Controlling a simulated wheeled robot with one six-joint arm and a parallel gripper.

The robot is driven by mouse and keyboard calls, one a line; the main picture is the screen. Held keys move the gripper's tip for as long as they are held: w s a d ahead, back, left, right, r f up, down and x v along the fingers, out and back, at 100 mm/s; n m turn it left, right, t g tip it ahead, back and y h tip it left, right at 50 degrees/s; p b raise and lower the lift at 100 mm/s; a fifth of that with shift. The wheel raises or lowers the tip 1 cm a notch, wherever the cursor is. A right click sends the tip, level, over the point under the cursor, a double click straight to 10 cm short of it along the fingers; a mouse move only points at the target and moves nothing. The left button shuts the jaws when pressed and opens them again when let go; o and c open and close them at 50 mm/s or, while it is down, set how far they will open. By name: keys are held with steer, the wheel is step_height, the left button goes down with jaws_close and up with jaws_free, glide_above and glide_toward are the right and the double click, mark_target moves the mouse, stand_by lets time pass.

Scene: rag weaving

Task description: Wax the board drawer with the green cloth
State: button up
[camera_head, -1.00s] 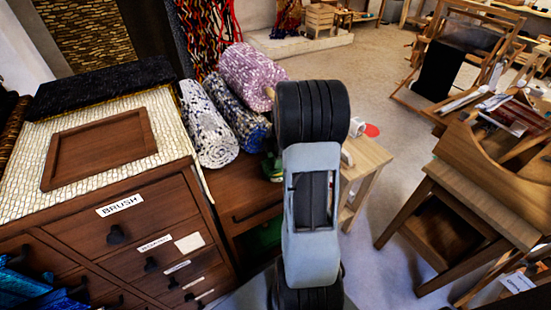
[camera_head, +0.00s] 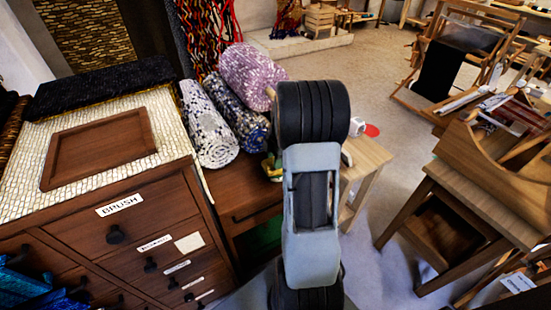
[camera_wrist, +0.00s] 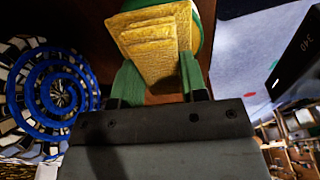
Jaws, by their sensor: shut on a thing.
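In the wrist view, my gripper (camera_wrist: 158,72) has two green fingers, shut on a yellow, rough-textured, layered piece (camera_wrist: 158,35). A green curved edge (camera_wrist: 208,22) shows behind it; I cannot tell whether this is the green cloth. In the head view, my arm mostly hides the gripper; a small yellow-green patch shows left of the arm, above a brown wooden surface (camera_head: 245,203). A dark wooden chest has several drawers; its top drawer (camera_head: 155,215) is labelled BRUSH. A flat framed wooden board (camera_head: 100,148) lies on its top. I cannot tell which is the board drawer.
In the wrist view, a blue-and-white spiral piece (camera_wrist: 50,95) is at left. A small wooden table (camera_head: 365,160) is right of my arm, and a larger wooden table (camera_head: 480,195) stands farther right. Open floor lies between.

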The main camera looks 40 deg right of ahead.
steer(key=shift+r+p, duration=2.35)
steer(key=shift+r, duration=1.15)
